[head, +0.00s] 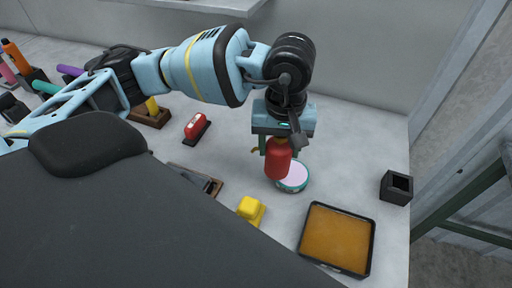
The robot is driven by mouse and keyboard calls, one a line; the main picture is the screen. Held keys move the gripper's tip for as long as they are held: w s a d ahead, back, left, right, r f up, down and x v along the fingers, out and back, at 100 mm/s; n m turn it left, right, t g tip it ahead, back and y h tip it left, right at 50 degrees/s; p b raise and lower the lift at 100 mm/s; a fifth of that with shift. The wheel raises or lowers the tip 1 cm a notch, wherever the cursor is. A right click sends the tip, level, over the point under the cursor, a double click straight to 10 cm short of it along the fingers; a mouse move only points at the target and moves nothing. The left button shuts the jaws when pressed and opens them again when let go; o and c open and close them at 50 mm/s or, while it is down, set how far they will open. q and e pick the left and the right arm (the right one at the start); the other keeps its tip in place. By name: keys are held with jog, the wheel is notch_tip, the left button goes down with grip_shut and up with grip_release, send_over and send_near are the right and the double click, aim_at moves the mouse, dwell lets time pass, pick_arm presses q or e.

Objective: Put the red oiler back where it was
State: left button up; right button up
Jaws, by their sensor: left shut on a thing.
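The red oiler (278,163) is upright in my left gripper (279,143), whose jaws are shut around its upper part. It is in front of or over a round white disc with a teal rim (294,179) on the workbench. I cannot tell whether the oiler's base touches the disc. The oiler's top is partly hidden by the gripper. My right gripper is not in view.
A black tray with an orange-brown surface (336,239) lies at the front right. A black square holder (396,188) stands near the right edge. Coloured tools stand far left.

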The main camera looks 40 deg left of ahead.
pick_arm(q)
jog(key=n, duration=0.1)
jog(key=d+n, duration=0.1)
jog(key=n, duration=0.1)
jog(key=shift+s+d+f+n, duration=0.1)
jog(key=shift+d+f+n, duration=0.1)
jog(key=shift+f+n, duration=0.15)
jog(key=n, duration=0.1)
jog(key=d+n, duration=0.1)
jog(key=n, duration=0.1)
jog(key=shift+f+n, duration=0.25)
jog(key=shift+f, duration=0.05)
jog(key=shift+s+d+f+n+b, duration=0.1)
jog(key=shift+d+n, duration=0.1)
jog(key=shift+n, duration=0.75)
jog(key=shift+d+f+n+b, duration=0.1)
jog(key=shift+d+n+b, duration=0.05)
jog(key=shift+n, duration=0.75)
jog(key=shift+s+d+f+n+b, duration=0.1)
jog(key=shift+d+n, duration=0.1)
jog(key=shift+n, duration=0.75)
